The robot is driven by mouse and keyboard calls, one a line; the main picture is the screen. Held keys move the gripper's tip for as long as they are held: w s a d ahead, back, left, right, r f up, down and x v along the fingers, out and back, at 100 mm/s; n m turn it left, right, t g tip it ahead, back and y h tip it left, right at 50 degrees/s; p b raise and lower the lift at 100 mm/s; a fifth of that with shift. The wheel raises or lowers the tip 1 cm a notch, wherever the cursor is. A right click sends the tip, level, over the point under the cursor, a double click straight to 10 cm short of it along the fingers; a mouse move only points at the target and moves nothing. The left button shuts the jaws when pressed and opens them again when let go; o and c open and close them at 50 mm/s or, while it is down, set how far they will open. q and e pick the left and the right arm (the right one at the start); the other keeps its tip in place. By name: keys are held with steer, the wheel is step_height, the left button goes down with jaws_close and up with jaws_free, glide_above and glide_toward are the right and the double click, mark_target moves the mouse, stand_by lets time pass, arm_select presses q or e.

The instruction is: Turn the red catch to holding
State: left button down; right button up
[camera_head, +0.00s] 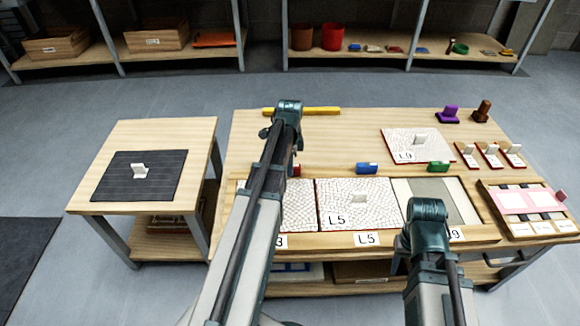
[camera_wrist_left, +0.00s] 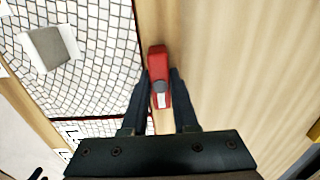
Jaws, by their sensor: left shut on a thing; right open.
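The red catch (camera_wrist_left: 158,62) is between the fingers of my left gripper (camera_wrist_left: 157,80) in the left wrist view, on the wood beside the edge of a white mosaic panel (camera_wrist_left: 85,50). Its long side runs roughly along that edge, and the fingers hide part of it. In the head view only a bit of the red catch (camera_head: 297,170) shows beside my left arm, at the frame's back edge. My left gripper is shut on it. My right gripper (camera_head: 428,212) hangs over the front right of the frame; its fingers are hidden.
A blue catch (camera_head: 366,168) and a green catch (camera_head: 438,166) sit along the same edge. Panel L5 (camera_head: 375,215) lies in the middle of the frame. Panel L9 (camera_head: 400,135) lies behind it on the table. A yellow bar (camera_head: 320,111) lies at the back.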

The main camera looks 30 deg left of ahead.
arm_select(q)
steer(key=shift+n, duration=0.3)
steer(key=n, duration=0.8)
steer(key=shift+n, duration=0.3)
steer(key=n, duration=0.8)
steer(key=shift+n, duration=0.5)
steer(key=c, duration=0.7)
jaws_free()
